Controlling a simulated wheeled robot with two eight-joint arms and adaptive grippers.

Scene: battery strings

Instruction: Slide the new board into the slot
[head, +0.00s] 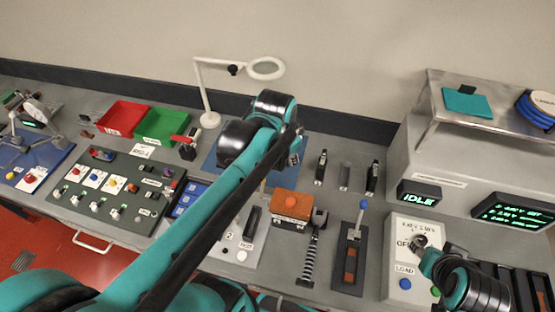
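My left arm reaches across the bench, and its gripper (295,157) is over the right edge of a blue mat (213,160). The wrist hides most of its fingers, so I cannot tell whether they are open or hold anything. No board can be made out clearly. Right of that gripper, a dark upright holder (320,168), a grey strip (344,178) and a second dark holder (372,178) stand in a row; which is the slot is unclear. My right gripper (428,258) is at a white panel (400,262) beside its knob (418,242); its finger state is unclear.
An orange-topped box (291,207), a coiled spring part (313,245) and a blue-handled lever (361,212) stand in front. A magnifier lamp (209,118), red bin (122,116) and green bin (161,125) are behind left. A grey cabinet (425,150) with an IDLE display bounds the right.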

